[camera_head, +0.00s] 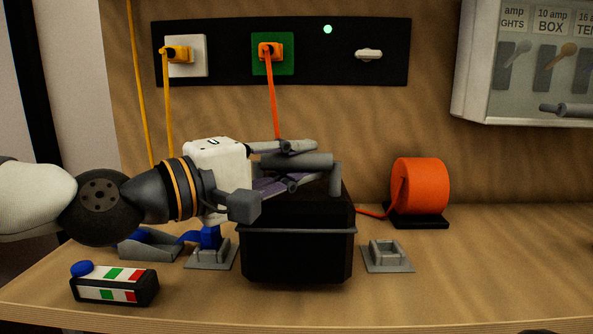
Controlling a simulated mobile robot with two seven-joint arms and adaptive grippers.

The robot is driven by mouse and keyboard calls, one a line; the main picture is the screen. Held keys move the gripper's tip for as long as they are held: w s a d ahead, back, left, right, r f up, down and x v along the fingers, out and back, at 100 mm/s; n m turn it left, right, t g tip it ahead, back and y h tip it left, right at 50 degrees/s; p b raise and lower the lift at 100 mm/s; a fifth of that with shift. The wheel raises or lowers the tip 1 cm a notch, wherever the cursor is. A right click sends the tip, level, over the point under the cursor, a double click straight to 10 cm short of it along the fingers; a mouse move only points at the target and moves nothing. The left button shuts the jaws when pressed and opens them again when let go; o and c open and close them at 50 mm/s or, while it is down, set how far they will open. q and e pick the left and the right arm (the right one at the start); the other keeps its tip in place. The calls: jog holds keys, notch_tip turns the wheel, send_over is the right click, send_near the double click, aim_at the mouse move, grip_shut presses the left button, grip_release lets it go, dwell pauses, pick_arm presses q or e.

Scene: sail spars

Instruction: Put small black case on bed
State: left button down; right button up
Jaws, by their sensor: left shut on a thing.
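The small black case (297,255) is a dark box with a thin grey band around it, upright at the middle of the wooden worktop. My left gripper (300,170) reaches in from the left over its top and is shut on it. The grip point on top is partly hidden by the fingers. I cannot tell whether the case's underside touches the worktop. Grey brackets stand on either side of it, a left one (208,259) and a right one (388,258). No bed can be clearly told apart; the area beneath the case is hidden. My right gripper is not in view.
A socket panel (330,70) with cables and a switch box (530,65) are on the back wall. The right worktop is clear.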

pick_arm(q)
jog(key=shift+f, duration=0.3)
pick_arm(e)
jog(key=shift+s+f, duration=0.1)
pick_arm(q)
jog(key=c, duration=1.5)
grip_release()
jog(key=shift+f, duration=0.15)
jog(key=shift+o, duration=0.2)
jog(key=shift+s, duration=0.1)
jog(key=p+v, duration=0.1)
jog(key=v, duration=1.1)
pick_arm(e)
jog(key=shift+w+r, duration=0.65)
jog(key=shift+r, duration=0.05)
